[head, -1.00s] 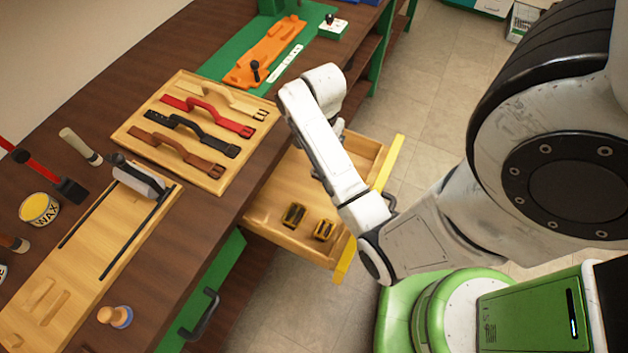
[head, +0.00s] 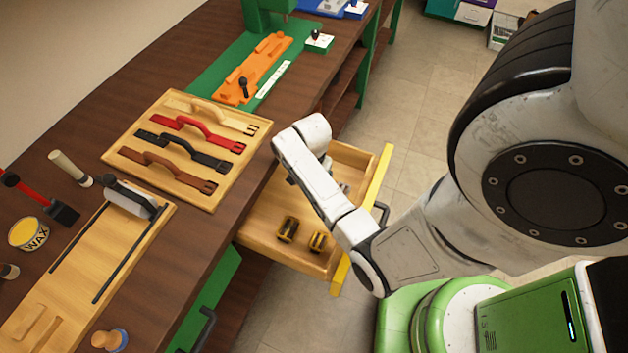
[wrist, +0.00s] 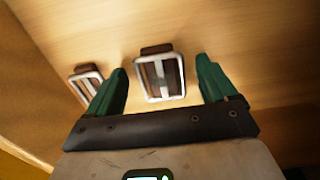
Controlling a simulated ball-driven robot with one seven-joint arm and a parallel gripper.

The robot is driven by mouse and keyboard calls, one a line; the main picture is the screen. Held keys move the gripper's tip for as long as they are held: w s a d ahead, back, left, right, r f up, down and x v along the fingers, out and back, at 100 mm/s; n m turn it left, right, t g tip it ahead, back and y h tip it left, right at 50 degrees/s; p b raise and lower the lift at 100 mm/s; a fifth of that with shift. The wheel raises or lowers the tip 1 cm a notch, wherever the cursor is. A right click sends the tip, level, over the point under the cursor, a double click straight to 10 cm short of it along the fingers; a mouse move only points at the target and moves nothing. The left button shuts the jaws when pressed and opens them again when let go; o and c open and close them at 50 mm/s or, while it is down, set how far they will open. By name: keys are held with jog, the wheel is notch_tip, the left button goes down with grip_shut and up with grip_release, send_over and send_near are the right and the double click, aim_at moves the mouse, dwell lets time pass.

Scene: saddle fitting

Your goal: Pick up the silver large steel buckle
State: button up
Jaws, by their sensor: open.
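A silver steel buckle (wrist: 147,90) with a centre bar and a brown strap piece lies on the wooden drawer floor in the wrist view. A second silver buckle (wrist: 79,78) lies to its left, partly behind my left finger. I cannot tell for sure which is the large one. My gripper (wrist: 160,65) is open and empty, its green fingers on either side of the first buckle in the picture; the remaining height is unclear. In the head view my forearm hides my gripper and most of these buckles inside the open drawer (head: 262,225).
Two brass-and-dark buckles (head: 287,229) (head: 317,242) lie near the drawer's front. The drawer has a yellow front edge (head: 384,170). The workbench beside it holds a strap board (head: 112,155), an orange fixture (head: 255,62) and a wax tin (head: 29,234).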

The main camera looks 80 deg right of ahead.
jog(key=shift+f, duration=0.25)
jog(key=shift+c, duration=0.4)
jog(key=c, duration=1.1)
jog(key=shift+o, duration=0.2)
jog(key=shift+r, duration=0.1)
